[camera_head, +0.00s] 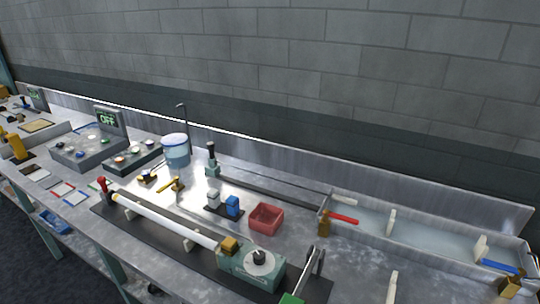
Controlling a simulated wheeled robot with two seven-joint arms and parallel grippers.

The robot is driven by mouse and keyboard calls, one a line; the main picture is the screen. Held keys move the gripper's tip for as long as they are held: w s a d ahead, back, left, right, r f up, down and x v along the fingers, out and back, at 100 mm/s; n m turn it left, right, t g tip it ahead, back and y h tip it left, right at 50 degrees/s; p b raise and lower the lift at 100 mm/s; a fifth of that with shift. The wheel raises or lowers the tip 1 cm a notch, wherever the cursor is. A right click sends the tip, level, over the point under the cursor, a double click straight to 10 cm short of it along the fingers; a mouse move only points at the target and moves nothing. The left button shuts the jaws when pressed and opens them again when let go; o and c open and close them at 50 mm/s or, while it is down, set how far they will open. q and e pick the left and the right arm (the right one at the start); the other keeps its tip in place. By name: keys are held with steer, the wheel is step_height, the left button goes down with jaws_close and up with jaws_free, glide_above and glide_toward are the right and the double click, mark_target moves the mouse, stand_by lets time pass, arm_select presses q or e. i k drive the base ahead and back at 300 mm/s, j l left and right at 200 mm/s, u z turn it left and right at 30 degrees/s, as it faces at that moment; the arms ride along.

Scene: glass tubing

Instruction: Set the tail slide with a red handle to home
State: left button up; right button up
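A small dark post with a red handle (102,183) stands at the left end of a dark bench rail (108,213), and looks like the tail slide. A long white tube (165,222) runs from near this post to a brass chuck (229,244) on a grey-green head unit (240,263) with a round dial. A white support (189,243) stands under the tube. I cannot tell where the slide's home mark is. Another red lever (343,219) sits on a brass fitting by the trough. Neither gripper is in view.
A blue-white tub (175,150) and a control box (88,148) stand farther back. A long metal trough (425,228) with a blue lever (500,267) fills the right.

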mark_target(106, 194)
steer(key=u, duration=1.35)
